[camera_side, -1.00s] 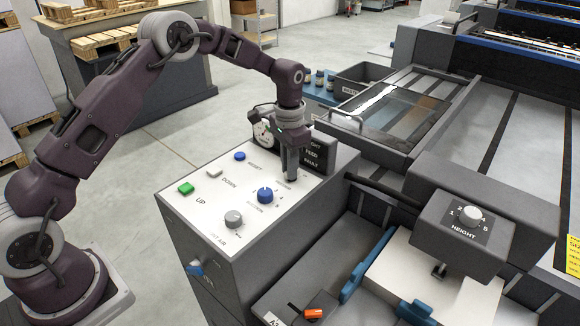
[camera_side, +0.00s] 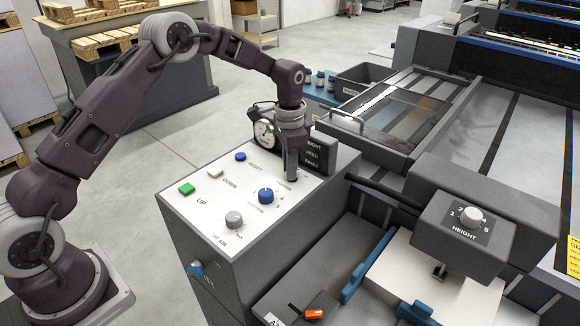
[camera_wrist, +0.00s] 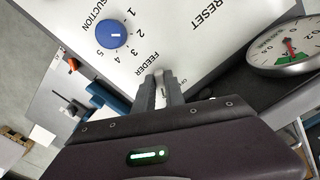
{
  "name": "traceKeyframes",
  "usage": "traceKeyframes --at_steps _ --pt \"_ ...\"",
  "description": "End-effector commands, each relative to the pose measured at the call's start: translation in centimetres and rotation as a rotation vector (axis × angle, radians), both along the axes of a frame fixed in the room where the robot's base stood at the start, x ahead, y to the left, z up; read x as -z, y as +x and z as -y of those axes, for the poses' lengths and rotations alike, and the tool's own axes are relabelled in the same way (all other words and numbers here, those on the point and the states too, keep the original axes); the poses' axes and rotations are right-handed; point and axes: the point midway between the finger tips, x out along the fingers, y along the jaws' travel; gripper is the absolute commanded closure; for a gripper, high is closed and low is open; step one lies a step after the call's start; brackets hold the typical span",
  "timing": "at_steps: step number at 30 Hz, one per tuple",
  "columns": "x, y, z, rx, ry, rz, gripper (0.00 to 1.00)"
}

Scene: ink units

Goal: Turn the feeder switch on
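The feeder switch (camera_wrist: 163,92) appears as a small light lever between my fingers in the wrist view, beside the FEEDER label on the white panel (camera_wrist: 75,14). The fingers mostly hide it, and its position cannot be read. My gripper (camera_wrist: 161,78) points down at the panel with its two fingers close together, one on each side of the lever. I cannot tell whether they touch it. In the side view my gripper (camera_side: 291,174) stands at the panel's back right edge and hides the switch.
A blue suction knob (camera_side: 265,196), a grey knob (camera_side: 234,219), and green (camera_side: 186,189), white (camera_side: 215,173) and blue (camera_side: 240,157) buttons share the panel. A round gauge (camera_side: 264,133) and a dark sign (camera_side: 314,155) stand close behind my gripper.

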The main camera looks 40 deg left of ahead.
Motion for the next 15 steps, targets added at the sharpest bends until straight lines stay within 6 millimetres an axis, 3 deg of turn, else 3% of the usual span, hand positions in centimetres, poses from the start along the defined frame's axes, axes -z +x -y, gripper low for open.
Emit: traceKeyframes --at_steps 1,3,12,15 --pt "-0.1 0.1 0.0 0.001 0.002 0.003 0.78" --pt "-0.1 0.1 0.0 0.001 0.001 0.003 0.64" --pt "-0.1 0.0 0.0 0.000 0.000 0.001 0.64" --pt "-1.4 0.1 0.0 0.000 0.000 0.004 0.64"
